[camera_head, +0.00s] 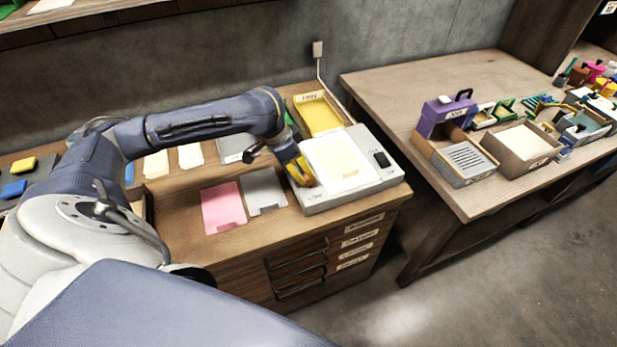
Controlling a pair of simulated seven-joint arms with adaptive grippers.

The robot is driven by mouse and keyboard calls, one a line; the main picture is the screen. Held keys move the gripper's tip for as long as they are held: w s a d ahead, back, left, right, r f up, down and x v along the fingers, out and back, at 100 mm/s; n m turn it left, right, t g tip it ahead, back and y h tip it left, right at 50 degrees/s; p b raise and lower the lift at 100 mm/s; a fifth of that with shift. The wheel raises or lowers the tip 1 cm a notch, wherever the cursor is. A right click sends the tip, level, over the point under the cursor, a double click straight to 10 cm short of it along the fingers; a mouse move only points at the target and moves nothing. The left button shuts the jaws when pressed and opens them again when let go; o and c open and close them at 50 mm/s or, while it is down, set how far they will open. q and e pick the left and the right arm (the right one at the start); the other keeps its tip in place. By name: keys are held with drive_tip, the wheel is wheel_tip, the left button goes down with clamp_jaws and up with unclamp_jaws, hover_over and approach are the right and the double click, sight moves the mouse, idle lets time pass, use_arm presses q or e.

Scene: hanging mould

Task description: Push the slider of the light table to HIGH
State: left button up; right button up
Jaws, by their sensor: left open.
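The light table (374,186) is a white box at the right end of the wooden workbench. Its bright panel has a small cream label at the front. A black switch-like part (382,159) sits on its right side. Small lettering shows at its front left corner, too small to read for sure. I cannot make out the slider itself; my gripper may hide it. My left gripper (303,176), with yellow and dark parts, is open at the left edge of the light table. I cannot tell whether it touches. My right gripper is not in view.
A yellow tray (319,113) stands behind the light table. A pink sheet (222,207) and a grey sheet (263,190) lie left of it. A second table (400,84) at the right holds a purple device (446,114) and boxes. A gap separates the tables.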

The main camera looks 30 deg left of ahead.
sight(308, 178)
use_arm(q)
drive_tip(key=shift+x, duration=2.9)
drive_tip(key=shift+o, duration=0.3)
clamp_jaws()
